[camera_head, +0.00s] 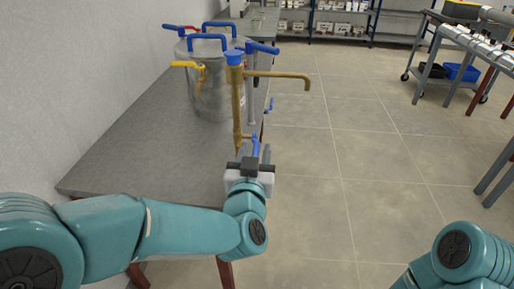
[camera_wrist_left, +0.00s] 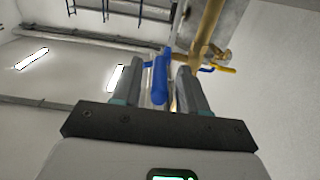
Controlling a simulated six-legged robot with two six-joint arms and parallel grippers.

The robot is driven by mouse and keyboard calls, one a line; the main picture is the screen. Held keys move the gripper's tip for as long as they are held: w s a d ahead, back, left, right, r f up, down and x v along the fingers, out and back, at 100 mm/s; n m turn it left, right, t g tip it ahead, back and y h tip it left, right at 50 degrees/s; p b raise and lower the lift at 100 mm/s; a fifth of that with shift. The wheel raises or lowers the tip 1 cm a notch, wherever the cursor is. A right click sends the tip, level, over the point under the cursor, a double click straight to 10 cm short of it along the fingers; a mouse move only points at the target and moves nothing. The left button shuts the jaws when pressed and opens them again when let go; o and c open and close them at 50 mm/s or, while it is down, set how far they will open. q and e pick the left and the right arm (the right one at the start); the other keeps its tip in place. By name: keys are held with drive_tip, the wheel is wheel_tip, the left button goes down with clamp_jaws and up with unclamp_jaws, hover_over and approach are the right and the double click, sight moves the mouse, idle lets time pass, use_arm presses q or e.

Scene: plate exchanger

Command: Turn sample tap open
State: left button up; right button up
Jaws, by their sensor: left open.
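A brass standpipe (camera_head: 236,105) with a blue cap and a bent spout (camera_head: 285,75) rises at the right edge of the grey table. A small blue lever (camera_head: 255,146) sits low beside the pipe, likely the sample tap's handle. My left gripper (camera_head: 254,156) is open, with a finger on each side of this lever. In the left wrist view the blue lever (camera_wrist_left: 161,80) lies between the two fingers, with a narrow gap on either side. The tap body is mostly hidden. My right gripper is out of view.
A steel vessel (camera_head: 212,95) with several blue handles stands on the grey table (camera_head: 150,140), a yellow lever (camera_head: 188,65) on its near side. A wall borders the left. Open tiled floor (camera_head: 350,160) lies right, with a cart (camera_head: 445,70) beyond.

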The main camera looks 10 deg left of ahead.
sight(257, 143)
use_arm(q)
drive_tip(key=shift+w, duration=1.05)
drive_tip(key=shift+c, duration=0.3)
clamp_jaws()
wheel_tip(257, 143, up, 2)
drive_tip(key=g+p, duration=0.1)
drive_tip(key=p, duration=0.3)
drive_tip(key=g+p, duration=0.1)
drive_tip(key=p, duration=0.4)
drive_tip(key=shift+r+g, duration=0.2)
drive_tip(key=shift+g, duration=0.1)
drive_tip(key=g+p, duration=0.1)
drive_tip(key=p, duration=0.3)
drive_tip(key=g+p, duration=0.1)
drive_tip(key=p, duration=0.4)
drive_tip(key=g+p, duration=0.2)
drive_tip(key=p, duration=0.3)
drive_tip(key=shift+w+r, duration=0.25)
drive_tip(key=shift+w, duration=0.1)
drive_tip(key=shift+f+g+p, duration=0.2)
drive_tip(key=shift+g+p, duration=0.1)
drive_tip(key=shift+p, duration=0.3)
